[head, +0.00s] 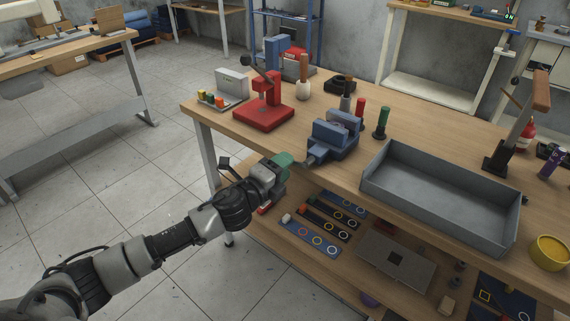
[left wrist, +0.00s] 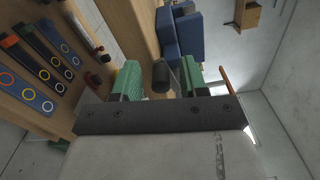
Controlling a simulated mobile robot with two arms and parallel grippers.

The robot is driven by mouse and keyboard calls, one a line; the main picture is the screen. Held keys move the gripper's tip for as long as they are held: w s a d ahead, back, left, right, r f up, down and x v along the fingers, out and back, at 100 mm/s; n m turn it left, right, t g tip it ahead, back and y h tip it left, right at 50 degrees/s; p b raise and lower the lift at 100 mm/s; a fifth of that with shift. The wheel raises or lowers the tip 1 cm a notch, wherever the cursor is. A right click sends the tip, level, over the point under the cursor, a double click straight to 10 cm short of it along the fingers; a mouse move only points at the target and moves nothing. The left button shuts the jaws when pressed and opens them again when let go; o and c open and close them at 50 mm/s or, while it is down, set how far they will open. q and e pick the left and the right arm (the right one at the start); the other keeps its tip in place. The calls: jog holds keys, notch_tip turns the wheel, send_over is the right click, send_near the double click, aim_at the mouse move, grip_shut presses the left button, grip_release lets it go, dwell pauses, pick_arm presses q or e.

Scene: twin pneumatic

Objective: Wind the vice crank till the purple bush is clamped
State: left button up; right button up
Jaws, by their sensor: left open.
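The blue vice (head: 335,140) is on the front edge of the wooden bench; its blue body also shows in the left wrist view (left wrist: 187,36). A small purplish piece (head: 340,126), likely the purple bush, sits at the vice jaws; I cannot tell whether they touch it. My left gripper (head: 292,163) has green fingers and is just in front of the vice. In the left wrist view it is open (left wrist: 160,84), with the dark crank knob (left wrist: 160,76) between the fingertips, gaps showing beside it. The rest of the crank is mostly hidden. My right gripper is out of view.
A red press (head: 264,112) stands left of the vice, and a grey tray (head: 440,213) lies to its right. Red and green upright pieces (head: 381,124) stand just behind. The lower shelf holds ring-marked boards (head: 311,238). Floor left of the bench is clear.

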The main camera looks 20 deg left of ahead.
pick_arm(q)
jog(key=shift+w+d, duration=0.2)
jog(key=shift+w, duration=0.3)
grip_shut()
jog(key=shift+s+d+f+n, duration=0.15)
jog(key=shift+f+n, duration=0.25)
jog(key=shift+n, duration=0.3)
jog(key=shift+f+n+p, duration=0.15)
jog(key=shift+n+p, duration=0.2)
jog(key=shift+n, duration=0.15)
jog(key=shift+d+f+n, duration=0.1)
jog(key=shift+f+n, duration=0.15)
jog(key=shift+n, duration=0.15)
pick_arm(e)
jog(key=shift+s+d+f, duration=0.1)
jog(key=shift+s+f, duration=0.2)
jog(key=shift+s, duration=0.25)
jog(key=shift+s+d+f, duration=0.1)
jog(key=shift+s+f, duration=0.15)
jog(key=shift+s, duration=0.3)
pick_arm(q)
jog(key=shift+c, duration=0.3)
grip_release()
jog(key=shift+o, duration=0.3)
jog(key=shift+r, duration=0.1)
